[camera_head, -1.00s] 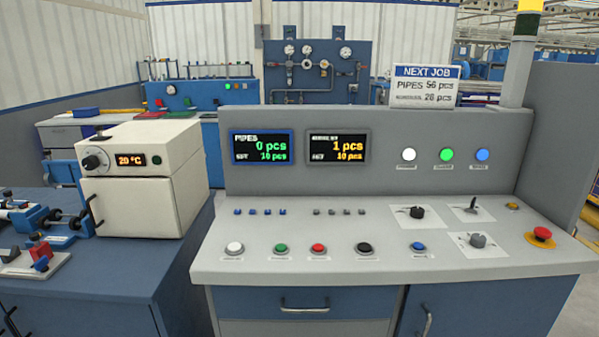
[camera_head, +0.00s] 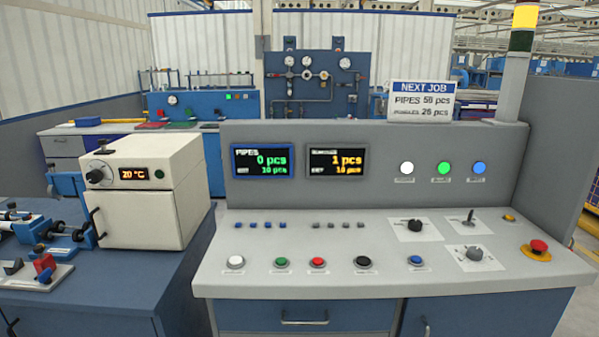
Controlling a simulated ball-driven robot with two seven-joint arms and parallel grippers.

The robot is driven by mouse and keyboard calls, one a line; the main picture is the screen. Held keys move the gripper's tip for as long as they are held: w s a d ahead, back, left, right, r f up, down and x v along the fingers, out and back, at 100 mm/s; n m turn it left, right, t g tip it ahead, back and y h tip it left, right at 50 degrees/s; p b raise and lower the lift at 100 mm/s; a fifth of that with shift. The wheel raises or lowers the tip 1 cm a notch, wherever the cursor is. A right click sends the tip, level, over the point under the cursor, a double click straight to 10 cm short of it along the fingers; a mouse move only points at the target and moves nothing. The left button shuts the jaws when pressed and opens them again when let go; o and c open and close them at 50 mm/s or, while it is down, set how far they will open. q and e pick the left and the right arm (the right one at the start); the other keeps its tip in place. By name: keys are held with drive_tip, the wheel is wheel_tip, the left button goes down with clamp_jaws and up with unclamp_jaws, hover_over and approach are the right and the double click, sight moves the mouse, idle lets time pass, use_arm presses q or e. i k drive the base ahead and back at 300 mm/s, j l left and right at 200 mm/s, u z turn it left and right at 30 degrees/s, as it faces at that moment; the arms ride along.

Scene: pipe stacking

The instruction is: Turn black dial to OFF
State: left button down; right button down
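The black dial (camera_head: 415,226) sits on a white label plate (camera_head: 432,235) on the right part of the grey control console. Its pointer position and the plate's markings are too small to read. A grey dial (camera_head: 474,253) on its own white plate is nearer the front and to the right. A small black lever (camera_head: 470,216) on a third plate is to the right of the black dial. Neither of my grippers is in view.
The console (camera_head: 330,280) has a row of coloured buttons, with a red emergency button (camera_head: 538,247) at the far right. Displays (camera_head: 262,160) stand on its upright panel. A white oven (camera_head: 145,215) stands on the blue bench at left. The console top around the dials is otherwise open.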

sight(416, 226)
drive_tip(key=j+z, duration=0.1)
drive_tip(key=z, duration=0.45)
drive_tip(key=j+z, duration=0.2)
drive_tip(key=j, duration=0.2)
drive_tip(key=k+j+z, duration=0.25)
drive_tip(key=j+z, duration=0.2)
drive_tip(key=j, duration=0.3)
drive_tip(key=k+j+z, duration=0.25)
drive_tip(key=k+j, duration=0.15)
drive_tip(key=j, duration=0.2)
drive_tip(key=k+j, duration=0.1)
drive_tip(key=j, duration=0.3)
drive_tip(key=k+j, duration=0.1)
drive_tip(key=j, duration=0.25)
drive_tip(key=k+j, duration=0.15)
drive_tip(key=j, duration=0.2)
drive_tip(key=i+l, duration=0.2)
drive_tip(key=l, duration=0.15)
drive_tip(key=i+l, duration=0.45)
drive_tip(key=l, duration=0.25)
drive_tip(key=i+l+u, duration=0.1)
drive_tip(key=l, duration=0.25)
drive_tip(key=i, duration=0.1)
